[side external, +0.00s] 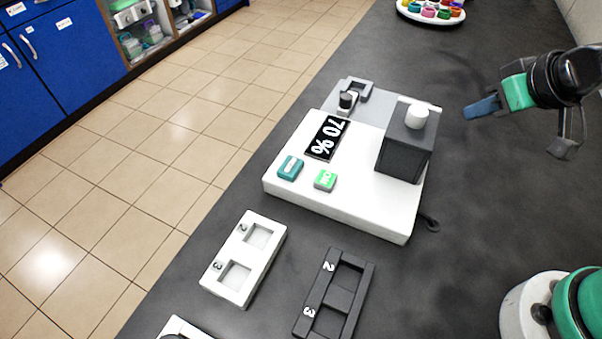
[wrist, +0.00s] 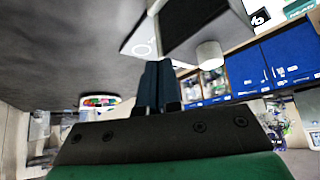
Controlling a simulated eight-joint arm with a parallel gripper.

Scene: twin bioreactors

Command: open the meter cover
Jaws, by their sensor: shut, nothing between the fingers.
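The meter (side external: 340,205) is a white box on the dark bench, with a black display reading "70 %". A dark grey block-shaped cover (side external: 404,155) with a white round knob (side external: 417,115) on top sits at its right side. In the wrist view the cover (wrist: 200,25) and knob (wrist: 209,54) appear upside down, just beyond and right of the fingertips. My gripper (side external: 470,109) is at the right of the knob, apart from it, with its fingers together and empty. The fingers also show in the wrist view (wrist: 158,68).
A teal button (side external: 290,168) and a green button (side external: 325,180) are on the meter's front. A white tray (side external: 220,280) and a dark tray (side external: 308,310) lie nearer. A round plate of colored items (side external: 432,18) stands at the back. The bench right of the meter is clear.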

